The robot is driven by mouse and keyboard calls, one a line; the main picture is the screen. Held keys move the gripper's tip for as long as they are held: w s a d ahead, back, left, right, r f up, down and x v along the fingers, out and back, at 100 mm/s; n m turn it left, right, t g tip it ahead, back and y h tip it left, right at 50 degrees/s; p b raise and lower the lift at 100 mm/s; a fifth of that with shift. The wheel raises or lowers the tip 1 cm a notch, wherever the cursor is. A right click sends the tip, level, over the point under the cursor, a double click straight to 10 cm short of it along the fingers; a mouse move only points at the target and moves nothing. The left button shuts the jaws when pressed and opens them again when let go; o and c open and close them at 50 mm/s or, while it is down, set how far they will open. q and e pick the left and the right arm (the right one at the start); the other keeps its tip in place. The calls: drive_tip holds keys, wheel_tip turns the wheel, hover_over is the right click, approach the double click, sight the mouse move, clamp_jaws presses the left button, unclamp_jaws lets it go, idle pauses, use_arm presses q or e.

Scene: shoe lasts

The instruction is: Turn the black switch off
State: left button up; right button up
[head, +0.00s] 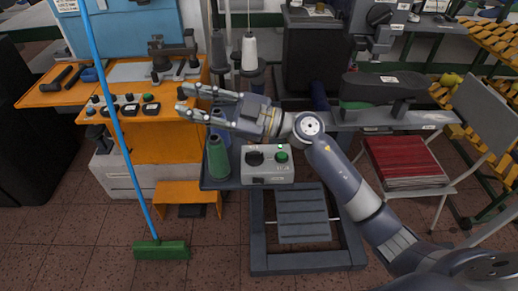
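A grey control box (267,164) sits on a dark stand in the middle of the head view. A black rotary switch (255,158) is on the left of its top, and a green button (282,156) is on the right. The switch's exact setting is too small to tell. My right gripper (181,99) reaches in from the right, above and to the left of the box. Its two fingers are spread apart with nothing between them. It does not touch the switch. My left gripper is not in view.
An orange bench with a black-knobbed panel (126,108) is further left. A broom with a blue handle (122,135) leans in front of it.

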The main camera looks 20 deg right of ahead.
wheel_tip(320, 180, down, 5)
drive_tip(key=n+g+h, duration=0.1)
drive_tip(key=g+h, duration=0.2)
drive_tip(key=g, duration=0.1)
drive_tip(key=m+g+h, duration=0.4)
drive_tip(key=m+h, duration=0.1)
drive_tip(key=h, duration=0.6)
approach(257, 153)
drive_tip(key=p+x, duration=0.2)
drive_tip(key=x, duration=0.6)
drive_tip(key=shift+w+f, duration=0.1)
drive_tip(key=shift+f, duration=0.2)
clamp_jaws()
